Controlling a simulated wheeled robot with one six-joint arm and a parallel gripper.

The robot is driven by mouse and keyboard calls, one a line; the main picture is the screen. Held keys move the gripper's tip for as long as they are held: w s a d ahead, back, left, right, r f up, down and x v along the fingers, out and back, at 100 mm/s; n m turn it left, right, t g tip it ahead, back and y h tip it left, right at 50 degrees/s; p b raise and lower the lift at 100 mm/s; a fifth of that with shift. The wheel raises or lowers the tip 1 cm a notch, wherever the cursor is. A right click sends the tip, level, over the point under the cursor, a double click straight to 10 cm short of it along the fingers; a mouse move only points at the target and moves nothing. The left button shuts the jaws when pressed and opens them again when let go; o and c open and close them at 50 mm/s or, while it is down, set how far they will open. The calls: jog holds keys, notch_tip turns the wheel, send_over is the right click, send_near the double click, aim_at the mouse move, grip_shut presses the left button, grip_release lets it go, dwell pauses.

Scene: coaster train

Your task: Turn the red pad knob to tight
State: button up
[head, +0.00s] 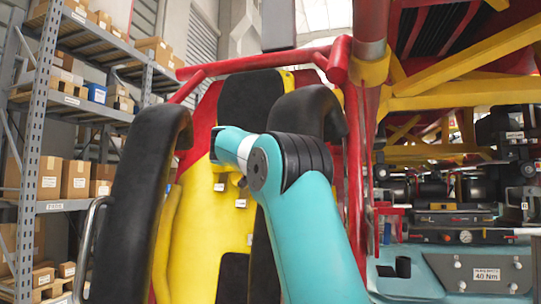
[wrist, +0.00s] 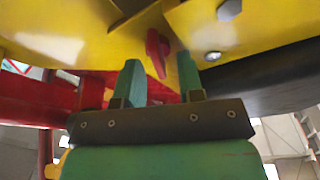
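The red pad knob (wrist: 157,52) shows in the wrist view as a small elongated red handle against yellow metal. My gripper (wrist: 159,68) is open, with its two teal fingers apart. The knob appears between and just beyond the fingertips, and I see a gap on both sides of it. I cannot tell how far the fingertips are from it in depth. In the head view my teal arm reaches toward the red and yellow coaster seat (head: 236,215). The gripper and the knob cannot be made out there.
Black padded restraints (head: 140,190) flank the seat. In the wrist view, bolts (wrist: 213,56) and a dark pad (wrist: 270,80) lie right of the knob. Shelves with boxes (head: 75,179) stand at left. A teal bench with a "40 Nm" label (head: 487,274) is at right.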

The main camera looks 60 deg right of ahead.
jog(key=shift+c, duration=0.2)
grip_shut()
jog(key=m+g+b, duration=0.1)
jog(key=m, duration=0.2)
jog(key=shift+s+m, duration=0.1)
jog(key=shift+m, duration=0.3)
jog(key=shift+o, duration=0.2)
grip_release()
